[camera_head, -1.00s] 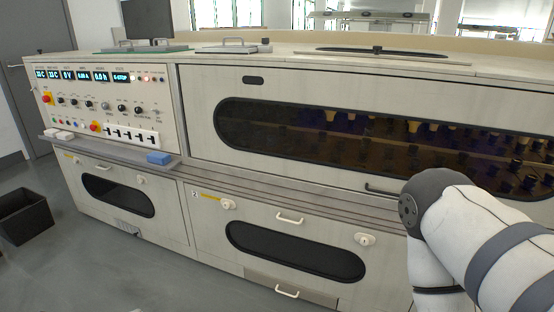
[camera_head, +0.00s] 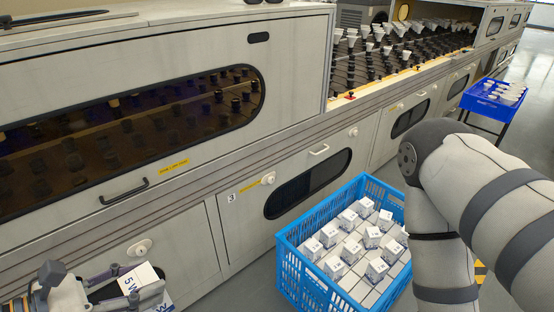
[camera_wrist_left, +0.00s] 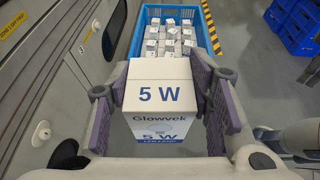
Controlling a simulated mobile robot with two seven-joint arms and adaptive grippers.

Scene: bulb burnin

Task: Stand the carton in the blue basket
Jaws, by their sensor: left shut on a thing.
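The carton (camera_head: 143,277) is a white box printed "5 W". It shows at the lower left of the head view and large in the left wrist view (camera_wrist_left: 160,97). My left gripper (camera_head: 128,284) is shut on it, with a finger on either side in the left wrist view (camera_wrist_left: 162,100). The blue basket (camera_head: 312,284) stands on the floor by the cabinet, right of the gripper and apart from it. It holds rows of small white cartons. In the left wrist view the basket (camera_wrist_left: 205,36) lies beyond the carton. My right gripper is out of view.
The long bench cabinet (camera_head: 205,240) with handles and dark windows runs along the left of the basket. A blue tray (camera_head: 492,100) on a stand holds white items at the far right.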

